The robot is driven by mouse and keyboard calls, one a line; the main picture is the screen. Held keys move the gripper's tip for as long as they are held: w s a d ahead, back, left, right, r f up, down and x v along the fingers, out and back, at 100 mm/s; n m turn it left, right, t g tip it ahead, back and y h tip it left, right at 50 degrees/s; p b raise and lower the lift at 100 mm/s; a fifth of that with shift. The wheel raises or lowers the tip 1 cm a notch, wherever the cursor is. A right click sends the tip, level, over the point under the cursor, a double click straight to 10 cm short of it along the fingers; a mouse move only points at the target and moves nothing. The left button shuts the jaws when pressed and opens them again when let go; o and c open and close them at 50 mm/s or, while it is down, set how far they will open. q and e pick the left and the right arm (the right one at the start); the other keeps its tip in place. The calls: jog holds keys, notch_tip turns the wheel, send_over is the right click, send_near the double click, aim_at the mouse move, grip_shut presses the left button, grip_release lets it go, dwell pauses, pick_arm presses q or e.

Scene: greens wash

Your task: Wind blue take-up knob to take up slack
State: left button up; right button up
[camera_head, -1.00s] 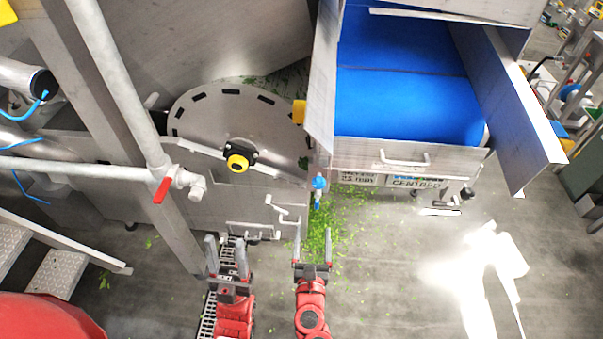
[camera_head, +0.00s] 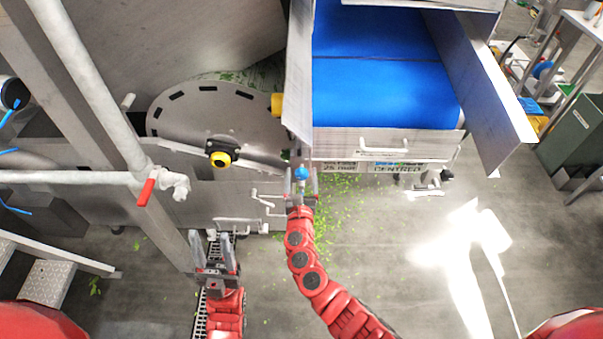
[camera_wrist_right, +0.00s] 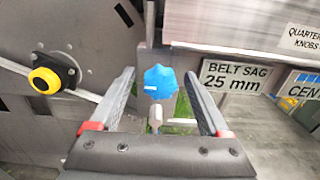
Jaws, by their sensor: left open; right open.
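The blue take-up knob (camera_head: 302,173) sits at the lower left corner of the conveyor housing. In the right wrist view the knob (camera_wrist_right: 160,81) is lobed, with a small pale mark, and lies between the fingers. My right gripper (camera_head: 302,180) is open, one finger on each side of the knob, with a visible gap to each. The wrist view shows the right gripper (camera_wrist_right: 157,95) too; I cannot tell how deep the fingers reach past the knob. My left gripper (camera_head: 214,245) is open and empty, low at the left over a ladder-like grating.
The blue belt (camera_head: 385,80) runs between metal side walls. A sign reading "BELT SAG 25 mm" (camera_wrist_right: 236,76) is right of the knob. A round metal disc (camera_head: 215,115) with a yellow-black knob (camera_head: 221,158) stands left. A pipe with a red lever (camera_head: 146,192) is further left. Green scraps litter the floor.

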jog(key=shift+w, duration=0.6)
grip_shut()
